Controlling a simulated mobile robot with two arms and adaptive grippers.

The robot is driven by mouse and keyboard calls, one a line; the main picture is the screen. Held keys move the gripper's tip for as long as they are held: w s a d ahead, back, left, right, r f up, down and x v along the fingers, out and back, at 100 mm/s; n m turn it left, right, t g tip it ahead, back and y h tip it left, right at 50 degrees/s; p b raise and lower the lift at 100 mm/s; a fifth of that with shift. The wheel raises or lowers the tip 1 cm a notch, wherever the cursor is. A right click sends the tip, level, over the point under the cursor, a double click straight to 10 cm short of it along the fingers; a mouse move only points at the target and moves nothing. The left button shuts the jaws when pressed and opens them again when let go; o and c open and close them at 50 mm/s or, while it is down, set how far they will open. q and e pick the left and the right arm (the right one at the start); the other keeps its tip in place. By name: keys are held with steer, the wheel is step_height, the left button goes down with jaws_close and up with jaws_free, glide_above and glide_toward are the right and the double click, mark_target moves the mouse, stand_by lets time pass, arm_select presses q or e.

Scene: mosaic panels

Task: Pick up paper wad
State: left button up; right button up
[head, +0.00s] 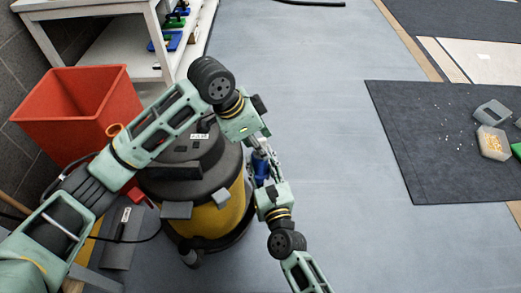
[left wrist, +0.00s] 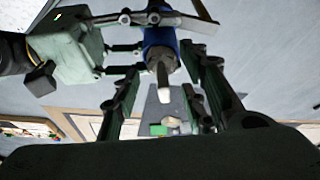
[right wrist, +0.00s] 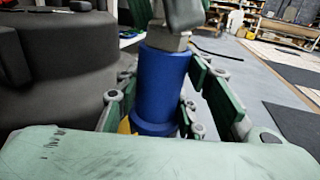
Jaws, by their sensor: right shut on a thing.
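I cannot make out a paper wad in any view. My right gripper (head: 264,178) is shut on a blue cylindrical handle (right wrist: 162,85) with a grey metal collar, held upright in the right wrist view. The blue handle also shows in the left wrist view (left wrist: 160,42), with a grey end and a pale tip. My left gripper (head: 256,143) is just above it in the head view. In the left wrist view, the left fingers (left wrist: 163,100) are spread apart on either side of the pale tip. The two grippers partly hide the tool in the head view.
A yellow and black vacuum (head: 215,212) stands close beside both grippers. A red bin (head: 75,105) and a white shelf unit (head: 112,62) are at the left. The grey floor between is clear.

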arm_select(q)
steer(key=shift+f, duration=0.1)
arm_select(e)
steer(key=shift+s+a+f, duration=0.1)
steer(key=shift+f, duration=0.05)
arm_select(q)
steer(key=c, duration=0.7)
steer(key=shift+c, duration=0.2)
steer(key=shift+d+r, duration=0.1)
steer(key=shift+r, duration=0.15)
steer(key=shift+c, duration=0.4)
steer(key=shift+r, duration=7.75)
jaws_close()
